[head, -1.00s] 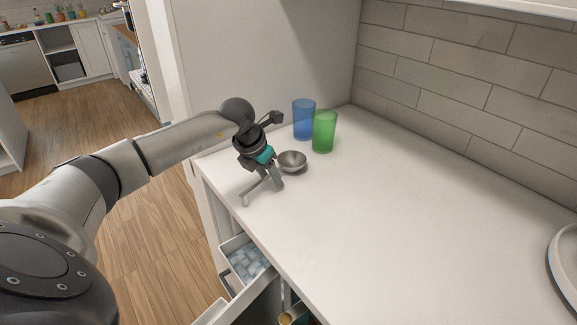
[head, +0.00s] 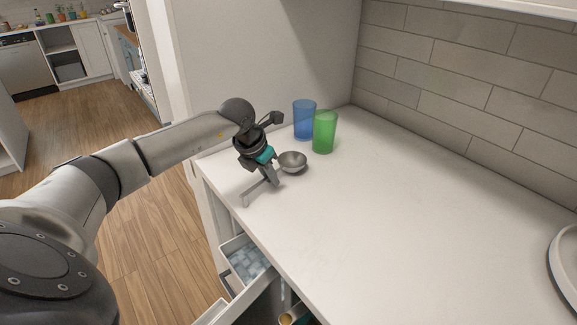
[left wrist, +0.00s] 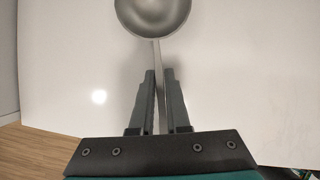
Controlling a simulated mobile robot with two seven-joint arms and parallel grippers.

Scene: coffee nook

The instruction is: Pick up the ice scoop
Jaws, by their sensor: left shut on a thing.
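The ice scoop (head: 292,161) is a metal round bowl with a handle, on or just above the white counter (head: 380,220). My left gripper (head: 274,184) is shut on the scoop's handle, close to the counter top. In the left wrist view the scoop's bowl (left wrist: 154,12) lies ahead of the fingertips, and its thin handle runs back between the two fingers (left wrist: 160,82). The handle's end sticks out to the left of the gripper in the head view. My right gripper is not in view.
A blue cup (head: 304,119) and a green cup (head: 325,131) stand behind the scoop. An open drawer below the counter's front edge holds a bin of ice (head: 249,262). A round white rim (head: 562,262) shows at the right. The counter's middle is clear.

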